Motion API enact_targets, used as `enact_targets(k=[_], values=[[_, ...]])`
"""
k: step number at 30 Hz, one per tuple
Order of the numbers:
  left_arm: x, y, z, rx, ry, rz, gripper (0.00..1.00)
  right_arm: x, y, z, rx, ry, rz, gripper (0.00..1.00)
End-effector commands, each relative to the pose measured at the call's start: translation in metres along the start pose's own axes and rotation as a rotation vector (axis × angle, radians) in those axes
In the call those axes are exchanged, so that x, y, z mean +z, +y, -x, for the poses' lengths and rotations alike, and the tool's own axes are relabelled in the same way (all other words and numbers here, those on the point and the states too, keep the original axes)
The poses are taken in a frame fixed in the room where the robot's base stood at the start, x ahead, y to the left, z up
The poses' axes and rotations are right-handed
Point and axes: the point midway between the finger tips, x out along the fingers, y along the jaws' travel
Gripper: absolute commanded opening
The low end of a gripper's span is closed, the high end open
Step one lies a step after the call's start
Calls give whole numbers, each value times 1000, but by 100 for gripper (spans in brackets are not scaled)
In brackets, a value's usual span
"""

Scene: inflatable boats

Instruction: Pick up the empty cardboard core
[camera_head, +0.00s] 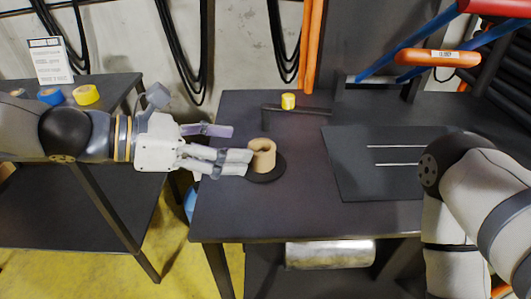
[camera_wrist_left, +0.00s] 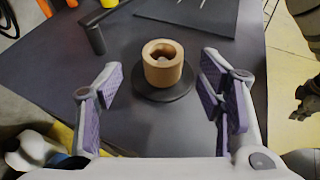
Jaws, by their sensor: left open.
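The cardboard core (camera_head: 262,155) is a short tan ring standing upright on a round black base (camera_head: 268,172) on the dark table. In the left wrist view the core (camera_wrist_left: 162,66) stands upright ahead of my gripper, with a pale knob visible inside its hole. The black base (camera_wrist_left: 163,92) shows under it. My left gripper (camera_head: 240,145) comes in from the left, just beside the core. In the left wrist view its purple-padded fingers (camera_wrist_left: 160,85) are spread wide and empty, with the core centred between and slightly beyond them.
A black bar fixture (camera_head: 292,109) with a yellow roll (camera_head: 288,101) stands behind the core. A dark mat (camera_head: 350,180) with two thin rods lies to the right. Tape rolls (camera_head: 86,94) lie on a left side table. The front of the table is clear.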

Motion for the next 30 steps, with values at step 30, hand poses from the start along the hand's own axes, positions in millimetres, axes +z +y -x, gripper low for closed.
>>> enact_targets(k=[30], values=[[4,-4,-66,2,0,-4,25,10,1,-19,3,-49,1,0]])
